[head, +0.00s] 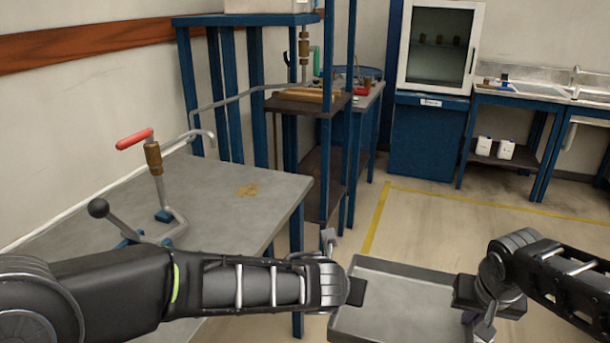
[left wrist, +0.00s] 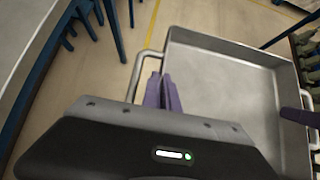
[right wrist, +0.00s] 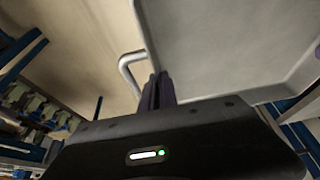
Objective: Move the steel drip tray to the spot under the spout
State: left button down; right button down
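The steel drip tray (head: 395,308), a shallow grey rectangular pan with wire handles, is in front of me at the bottom of the head view, held between both grippers. My left gripper (head: 352,288) is at its left side; in the left wrist view its purple fingers are shut on the tray's handle (left wrist: 140,72). My right gripper (head: 468,297) is at its right side, its fingers shut at the other handle (right wrist: 128,64). A curved pipe spout (head: 203,134), by a red-handled valve (head: 135,138), hangs over the grey bench (head: 215,215). A brown stain (head: 247,190) marks the bench top.
The bench's right edge and blue legs lie left of the tray. A blue-framed shelf rack (head: 325,175) stands behind the bench. A ball-ended lever (head: 98,208) rises from the bench's front left. Open floor (head: 455,222) lies beyond the tray.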

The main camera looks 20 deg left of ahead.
aim_at(245, 189)
jog(key=i, duration=3)
jog(key=u, duration=2.95)
